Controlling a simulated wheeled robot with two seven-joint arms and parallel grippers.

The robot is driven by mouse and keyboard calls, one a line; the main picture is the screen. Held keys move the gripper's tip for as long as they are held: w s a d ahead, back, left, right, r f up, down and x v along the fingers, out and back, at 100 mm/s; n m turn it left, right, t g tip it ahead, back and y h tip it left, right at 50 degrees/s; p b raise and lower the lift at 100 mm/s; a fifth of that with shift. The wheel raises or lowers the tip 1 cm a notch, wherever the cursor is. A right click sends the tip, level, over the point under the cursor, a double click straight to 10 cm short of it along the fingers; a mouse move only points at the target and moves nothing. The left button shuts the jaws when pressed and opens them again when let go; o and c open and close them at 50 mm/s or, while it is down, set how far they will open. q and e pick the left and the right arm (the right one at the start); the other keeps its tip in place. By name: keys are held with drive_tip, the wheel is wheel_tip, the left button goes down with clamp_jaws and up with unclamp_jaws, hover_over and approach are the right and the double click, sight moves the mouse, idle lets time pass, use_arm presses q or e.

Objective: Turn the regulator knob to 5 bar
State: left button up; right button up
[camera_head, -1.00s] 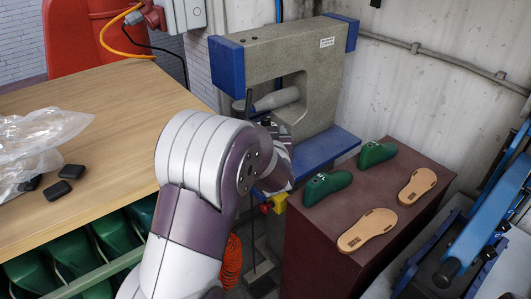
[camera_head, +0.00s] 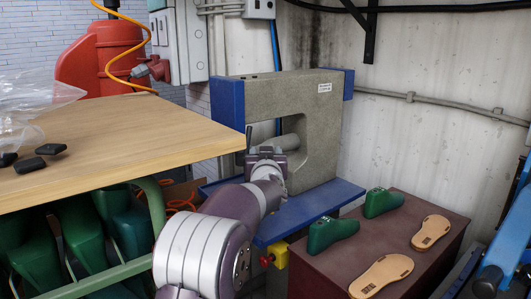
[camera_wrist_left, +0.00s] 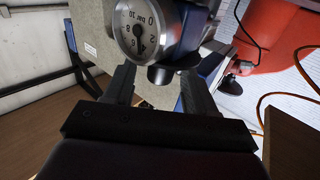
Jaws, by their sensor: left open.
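A round white pressure gauge (camera_wrist_left: 137,30) marked "bar" shows at the top of the left wrist view, its dial turned in the picture. Its dark needle points roughly between the 4 and the 6; I cannot read it exactly. In the head view my left gripper (camera_head: 266,152) is in front of the press and hides the regulator. My right gripper is out of view.
The grey and blue press (camera_head: 318,110) stands behind my left arm. A wooden table (camera_head: 120,135) is at left. At right, a brown cabinet (camera_head: 440,208) carries green lasts (camera_head: 333,233) and tan soles (camera_head: 382,275). An orange hose (camera_wrist_left: 275,100) hangs near the red machine (camera_wrist_left: 280,45).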

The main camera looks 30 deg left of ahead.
use_arm(q)
drive_tip(key=shift+x, duration=0.75)
drive_tip(key=c, duration=0.9)
drive_tip(key=f+m+t+h+b, duration=0.1)
drive_tip(key=h+b, duration=0.1)
drive_tip(key=b, duration=0.7)
drive_tip(key=shift+f, duration=0.2)
drive_tip(key=m+h+b, duration=0.1)
drive_tip(key=b, duration=0.3)
drive_tip(key=m+t+h+b, duration=0.1)
drive_tip(key=h+b, duration=0.1)
drive_tip(key=b, duration=0.2)
drive_tip(key=shift+r+m+b, duration=0.25)
drive_tip(key=shift+m+b, duration=0.05)
drive_tip(key=shift+b, duration=0.05)
drive_tip(key=shift+a+r+m+h+b, duration=0.1)
drive_tip(key=shift+r+m+h+b, duration=0.15)
drive_tip(key=shift+m+h+b, duration=0.35)
drive_tip(key=shift+c, duration=0.2)
drive_tip(key=shift+r+m+h, duration=0.2)
drive_tip(key=shift+m+h, duration=0.3)
drive_tip(key=shift+h, duration=0.7)
